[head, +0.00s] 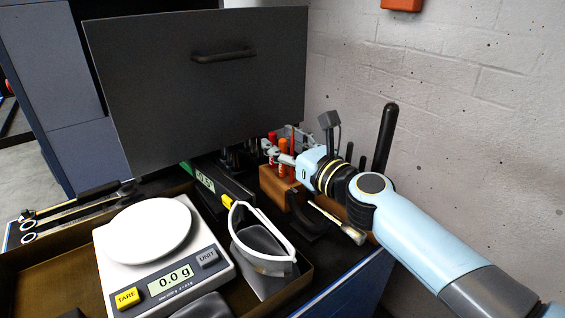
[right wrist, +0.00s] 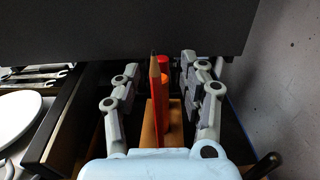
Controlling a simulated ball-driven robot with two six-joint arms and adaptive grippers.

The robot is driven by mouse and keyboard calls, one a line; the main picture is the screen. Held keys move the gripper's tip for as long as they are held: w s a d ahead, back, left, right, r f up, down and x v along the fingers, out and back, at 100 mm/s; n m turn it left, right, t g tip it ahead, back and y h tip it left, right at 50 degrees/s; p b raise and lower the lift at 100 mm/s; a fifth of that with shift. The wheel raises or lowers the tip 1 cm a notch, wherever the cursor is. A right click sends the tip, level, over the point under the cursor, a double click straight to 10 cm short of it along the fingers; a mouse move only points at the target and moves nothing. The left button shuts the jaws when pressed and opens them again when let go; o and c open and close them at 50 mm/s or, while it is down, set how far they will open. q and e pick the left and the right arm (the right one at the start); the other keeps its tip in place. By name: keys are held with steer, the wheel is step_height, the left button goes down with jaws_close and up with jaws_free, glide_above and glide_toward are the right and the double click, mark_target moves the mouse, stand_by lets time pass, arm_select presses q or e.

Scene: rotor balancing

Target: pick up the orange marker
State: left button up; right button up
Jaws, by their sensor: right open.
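The orange marker (head: 283,146) stands upright in a wooden block (head: 268,183), partly hidden by my right gripper in the head view. In the right wrist view the orange marker (right wrist: 165,92) shows between the spread fingers, just behind a red pencil (right wrist: 154,100). My right gripper (head: 277,153) is open, with its fingers on either side of the marker and pencil; it also shows in the right wrist view (right wrist: 162,82). I cannot tell whether a finger touches them. My left gripper is not in view.
A red-capped marker (head: 272,137) stands close to the orange one. A large dark panel with a handle (head: 222,56) rises behind. A scale (head: 165,255) and safety glasses (head: 262,240) are at the front left. A brick wall (head: 450,110) bounds the right.

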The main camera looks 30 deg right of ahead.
steer(key=shift+c, duration=0.3)
jaws_close()
step_height(320, 180, up, 10)
steer(key=p, duration=0.9)
steer(key=shift+r, duration=0.1)
stand_by(0.4)
